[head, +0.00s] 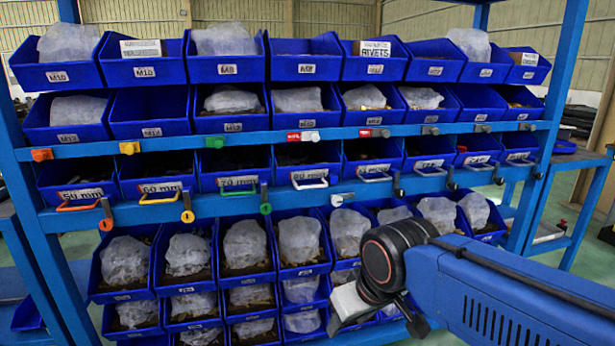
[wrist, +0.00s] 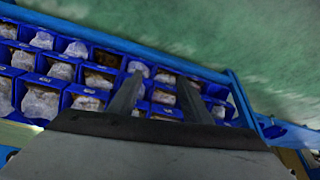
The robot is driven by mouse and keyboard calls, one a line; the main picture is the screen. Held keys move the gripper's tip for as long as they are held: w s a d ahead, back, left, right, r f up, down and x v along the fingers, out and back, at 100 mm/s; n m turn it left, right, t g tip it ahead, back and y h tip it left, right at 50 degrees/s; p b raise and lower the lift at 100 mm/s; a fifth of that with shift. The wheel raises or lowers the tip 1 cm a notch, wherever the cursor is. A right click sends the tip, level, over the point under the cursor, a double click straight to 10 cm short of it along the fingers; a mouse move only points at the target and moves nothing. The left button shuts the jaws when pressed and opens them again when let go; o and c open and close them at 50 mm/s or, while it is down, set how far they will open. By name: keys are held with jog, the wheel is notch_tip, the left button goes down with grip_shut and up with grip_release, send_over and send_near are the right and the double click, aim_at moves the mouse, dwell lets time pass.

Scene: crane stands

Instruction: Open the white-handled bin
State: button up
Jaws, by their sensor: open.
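A row of blue bins with coloured bar handles runs across the middle of the rack in the head view. The bin labelled "80 mm" (head: 308,160) has a white handle (head: 310,183) on its front and looks pushed in. Handles further right also look pale, and their exact colours are hard to tell. My gripper (wrist: 160,80) is open and empty in the wrist view, its two dark fingers spread above several bins. In the head view it is at the lower middle, below and right of the white handle and apart from it. The handled bins cannot be singled out in the wrist view.
Orange (head: 78,206), yellow (head: 160,198) and green (head: 238,191) handles are on the bins to the left. Coloured tags hang near them. Blue rack beams (head: 200,208) run above and below this row. Bins holding bagged parts fill the rows below.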

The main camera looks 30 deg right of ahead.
jog(key=c, duration=0.4)
jog(key=shift+w+r+m+g, duration=0.2)
jog(key=shift+w+m+g, duration=0.1)
jog(key=shift+c, duration=0.3)
jog(key=m+t+y, duration=0.4)
jog(key=m+y, duration=0.8)
jog(key=y, duration=0.1)
send_near(315, 186)
jog(key=x, duration=1.1)
jog(key=shift+w+a+f, duration=0.1)
jog(key=shift+a, duration=0.15)
grip_shut()
